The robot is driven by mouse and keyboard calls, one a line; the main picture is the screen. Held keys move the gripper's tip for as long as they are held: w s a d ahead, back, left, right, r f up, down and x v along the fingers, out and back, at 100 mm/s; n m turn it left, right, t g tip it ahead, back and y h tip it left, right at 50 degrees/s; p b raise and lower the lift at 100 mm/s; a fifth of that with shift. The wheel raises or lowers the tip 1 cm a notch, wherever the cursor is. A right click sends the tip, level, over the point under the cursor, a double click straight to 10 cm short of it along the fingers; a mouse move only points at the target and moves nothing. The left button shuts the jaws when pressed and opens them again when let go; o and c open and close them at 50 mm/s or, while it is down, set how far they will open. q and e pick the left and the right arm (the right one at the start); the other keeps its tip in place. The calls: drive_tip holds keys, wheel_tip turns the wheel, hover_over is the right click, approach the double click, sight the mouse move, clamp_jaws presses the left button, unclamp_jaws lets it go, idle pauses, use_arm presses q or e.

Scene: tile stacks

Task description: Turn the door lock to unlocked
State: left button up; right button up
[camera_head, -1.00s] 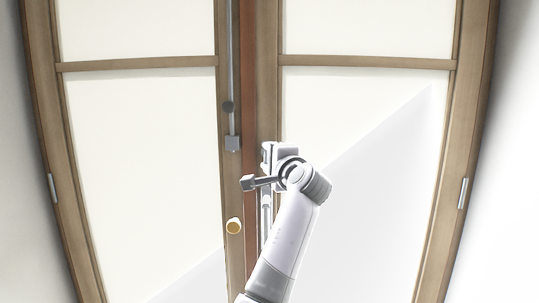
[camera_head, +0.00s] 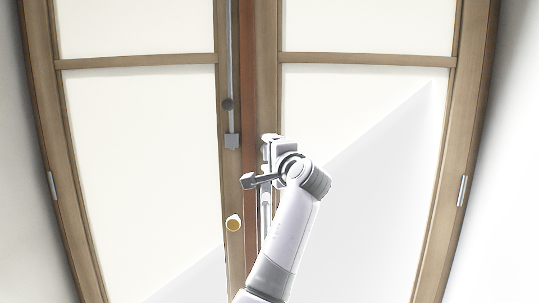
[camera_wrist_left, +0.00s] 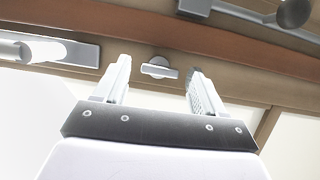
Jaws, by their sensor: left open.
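The door lock (camera_wrist_left: 159,69) is a small silver thumb-turn on the wooden door frame. In the left wrist view it shows between and beyond the fingertips of my left gripper (camera_wrist_left: 158,66). Its bar lies across the picture, roughly from one finger towards the other. The fingers are apart, with nothing held; I cannot tell whether they touch the lock. In the head view my left gripper (camera_head: 268,145) is in front of the right door leaf, beside the middle seam, and the lock is hidden there. My right gripper is not in view.
A silver handle plate (camera_head: 266,212) sits below the gripper, and its lever (camera_wrist_left: 40,50) is left in the wrist view. The left leaf has a vertical rod (camera_head: 231,70) with a dark ball (camera_head: 227,104), and a yellowish round knob (camera_head: 233,223).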

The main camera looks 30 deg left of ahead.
use_arm(q)
drive_tip(key=shift+d, duration=0.1)
drive_tip(key=b+v, duration=0.1)
drive_tip(key=v, duration=0.6)
idle(0.4)
